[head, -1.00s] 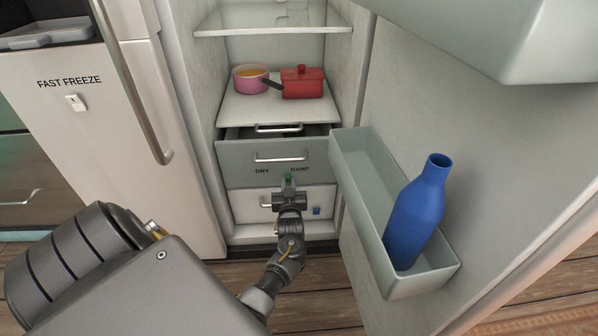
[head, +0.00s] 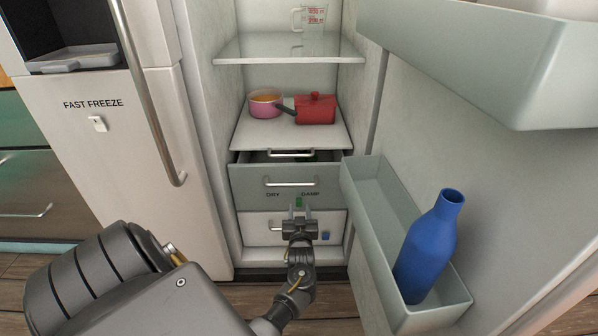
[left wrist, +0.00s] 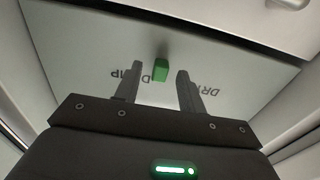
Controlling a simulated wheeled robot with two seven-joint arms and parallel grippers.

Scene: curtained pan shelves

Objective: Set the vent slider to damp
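The vent slider is a small green tab (head: 298,202) on the grey drawer front, below and between the words DRY (head: 273,195) and DAMP (head: 310,194), close to the first letter of DAMP. My left gripper (head: 299,212) is open just in front of it. In the left wrist view, the green tab (left wrist: 161,70) shows between the two spread fingers of my left gripper (left wrist: 159,76), apart from both in the picture. The labels are upside down there, and a finger hides part of DAMP. My right gripper is not in view.
The fridge door bin (head: 392,225) with a blue bottle (head: 430,245) stands to the right of the drawers. A white drawer (head: 262,228) with a blue tab lies below.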

